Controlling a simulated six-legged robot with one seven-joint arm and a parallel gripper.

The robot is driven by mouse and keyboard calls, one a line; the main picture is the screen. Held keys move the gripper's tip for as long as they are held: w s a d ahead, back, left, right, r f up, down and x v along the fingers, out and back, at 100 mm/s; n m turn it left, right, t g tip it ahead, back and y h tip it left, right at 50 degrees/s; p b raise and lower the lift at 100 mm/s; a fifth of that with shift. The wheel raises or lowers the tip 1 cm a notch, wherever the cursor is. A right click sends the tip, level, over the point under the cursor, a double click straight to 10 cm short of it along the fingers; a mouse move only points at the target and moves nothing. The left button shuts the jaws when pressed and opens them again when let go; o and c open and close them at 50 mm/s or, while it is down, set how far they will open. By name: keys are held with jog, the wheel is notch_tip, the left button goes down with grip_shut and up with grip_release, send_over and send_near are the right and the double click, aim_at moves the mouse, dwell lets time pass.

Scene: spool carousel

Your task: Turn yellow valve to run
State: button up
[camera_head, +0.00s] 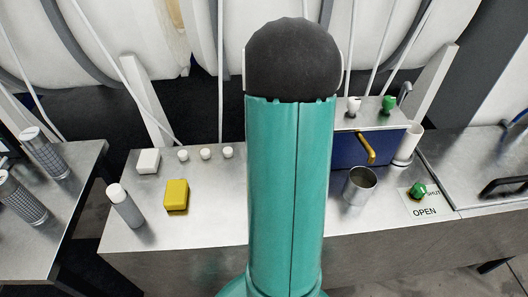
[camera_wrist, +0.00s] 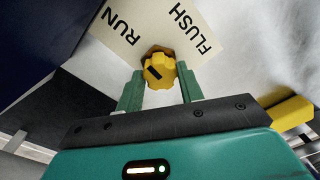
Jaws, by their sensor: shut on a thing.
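The yellow valve (camera_wrist: 159,70) shows in the wrist view, a lobed knob with a dark pointer mark on its face. It sits at the edge of a pale plate (camera_wrist: 132,38) lettered RUN and FLUSH. The dark mark slants; I cannot tell for sure which word it points to. My gripper (camera_wrist: 160,88) has its two green fingers on either side of the knob, shut on it. In the head view my own teal arm hides the valve and the gripper.
In the head view a yellow block (camera_head: 176,196) and a grey bottle (camera_head: 124,206) stand on the metal bench left of my arm. Right of it are a metal cup (camera_head: 360,186), a blue box (camera_head: 372,145) with a yellow handle, and a green knob (camera_head: 418,190) on an OPEN/SHUT plate.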

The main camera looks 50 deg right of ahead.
jog(key=shift+w+n, duration=0.1)
jog(key=shift+n, duration=0.4)
jog(key=o, duration=1)
jog(key=shift+r, duration=0.15)
notch_tip(320, 180, up, 14)
jog(key=shift+d+f, duration=0.2)
